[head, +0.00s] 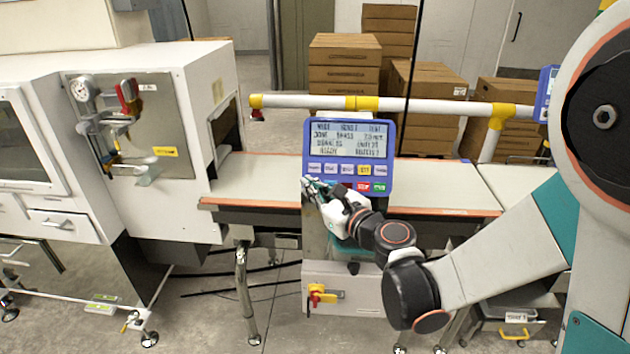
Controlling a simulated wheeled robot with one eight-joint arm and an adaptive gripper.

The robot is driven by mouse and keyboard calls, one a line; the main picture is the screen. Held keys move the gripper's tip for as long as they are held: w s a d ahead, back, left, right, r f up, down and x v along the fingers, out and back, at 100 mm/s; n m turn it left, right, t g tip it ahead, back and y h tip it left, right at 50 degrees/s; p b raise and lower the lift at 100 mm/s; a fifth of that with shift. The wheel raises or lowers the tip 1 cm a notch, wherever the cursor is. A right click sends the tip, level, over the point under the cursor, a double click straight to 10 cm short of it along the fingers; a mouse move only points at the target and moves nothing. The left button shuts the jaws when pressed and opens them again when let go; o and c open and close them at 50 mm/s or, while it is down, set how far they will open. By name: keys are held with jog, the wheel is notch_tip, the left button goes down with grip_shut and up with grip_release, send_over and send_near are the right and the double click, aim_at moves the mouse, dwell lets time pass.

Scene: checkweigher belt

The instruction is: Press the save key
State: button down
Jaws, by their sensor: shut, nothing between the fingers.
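The control panel (397,150) has a blue frame and stands in front of the belt. Its grey screen (348,139) shows lines of dark text. Below the screen is a row of small pale keys with one yellow key (364,170). A lower row shows a red key (363,187) and a green key (379,187). The key labels are too small to read, so I cannot tell which is the save key. My gripper (308,185) is shut and empty at the panel's lower left corner. It hides the left part of the lower row; I cannot tell whether it touches a key.
The conveyor belt (258,168) runs behind the panel, with a white and yellow rail (420,105) above it. A white machine (205,90) stands at left. A lower cabinet (345,272) carries a red and yellow switch (318,295). Cardboard boxes (345,62) are stacked behind.

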jog(key=shift+f, duration=0.1)
jog(key=shift+w, duration=0.1)
dwell(0.3)
jog(key=w+f+b, duration=0.2)
jog(key=w+f, duration=0.2)
jog(key=w, duration=0.3)
jog(key=shift+w+b, duration=0.35)
jog(key=shift+w, duration=0.05)
jog(key=shift+d, duration=0.1)
dwell(1.2)
jog(key=shift+w+f, duration=0.2)
jog(key=shift+w, duration=0.15)
jog(key=shift+w+f+b, duration=0.15)
jog(key=shift+w+b, duration=0.2)
jog(key=shift+b, duration=0.15)
dwell(0.6)
dwell(0.3)
jog(key=shift+s+r, duration=0.35)
jog(key=shift+s, duration=0.4)
